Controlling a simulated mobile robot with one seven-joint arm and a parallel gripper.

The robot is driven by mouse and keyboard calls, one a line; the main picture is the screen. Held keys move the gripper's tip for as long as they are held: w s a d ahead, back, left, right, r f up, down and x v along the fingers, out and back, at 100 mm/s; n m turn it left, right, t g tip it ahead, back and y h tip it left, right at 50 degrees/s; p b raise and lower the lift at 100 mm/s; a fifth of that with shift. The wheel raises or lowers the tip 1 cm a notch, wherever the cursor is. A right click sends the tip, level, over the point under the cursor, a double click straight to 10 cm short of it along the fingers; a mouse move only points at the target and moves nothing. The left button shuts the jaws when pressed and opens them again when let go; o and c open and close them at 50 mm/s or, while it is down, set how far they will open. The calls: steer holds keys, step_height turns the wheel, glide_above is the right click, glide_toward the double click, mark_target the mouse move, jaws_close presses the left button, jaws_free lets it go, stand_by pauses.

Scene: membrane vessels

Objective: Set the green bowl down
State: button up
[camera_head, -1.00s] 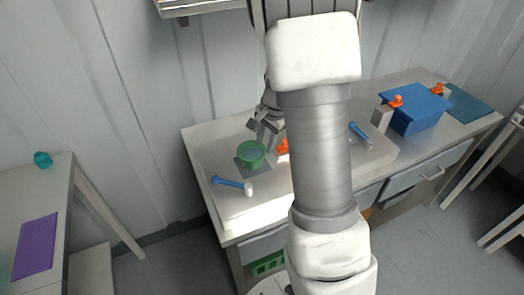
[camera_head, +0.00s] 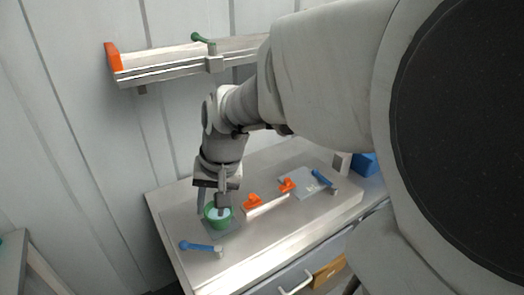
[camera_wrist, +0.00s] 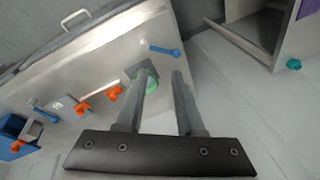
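The green bowl (camera_head: 218,224) stands upright on a dark grey square pad (camera_head: 236,230) at the left part of the bench. My gripper (camera_head: 211,209) points down at it, with its fingers apart. One finger is over or in the bowl and the other is outside its left side. In the wrist view my gripper (camera_wrist: 167,80) also shows a clear gap between the fingers. The bowl (camera_wrist: 139,74) is partly hidden behind the left finger there. I cannot tell whether either finger touches the rim.
A blue-handled tool (camera_head: 196,246) lies in front of the bowl. A block with orange clamps (camera_head: 265,206) and a grey plate (camera_head: 300,183) are to the right. A blue box (camera_head: 364,164) stands farther right. A rail (camera_head: 180,65) is on the wall above.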

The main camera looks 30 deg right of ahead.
steer(key=s+a+r+n+t+h, duration=0.1)
steer(key=s+a+r+n+t, duration=0.1)
steer(key=s+r+n, duration=0.3)
steer(key=s+r, duration=0.1)
steer(key=s, duration=0.3)
steer(key=shift+s+a+r+t, duration=0.2)
steer(key=shift+s+a+t, duration=0.1)
steer(key=shift+s, duration=0.05)
steer(key=shift+o, duration=0.4)
steer(key=shift+s, duration=0.3)
steer(key=shift+o, duration=0.2)
steer(key=shift+n, duration=0.4)
steer(key=n+g+h+b, duration=0.2)
steer(key=n+h+b, duration=0.15)
steer(key=n, duration=1.85)
glide_above(227, 219)
steer(key=s+a, duration=0.4)
steer(key=s, duration=0.1)
step_height(227, 219, down, 14)
steer(key=x, duration=0.4)
steer(key=b+x, duration=0.1)
steer(key=x, duration=0.7)
steer(key=shift+w+r, duration=0.2)
steer(key=shift+w, duration=0.05)
steer(key=shift+b+x, duration=0.5)
steer(key=shift+x, duration=2.15)
steer(key=shift+a, duration=0.1)
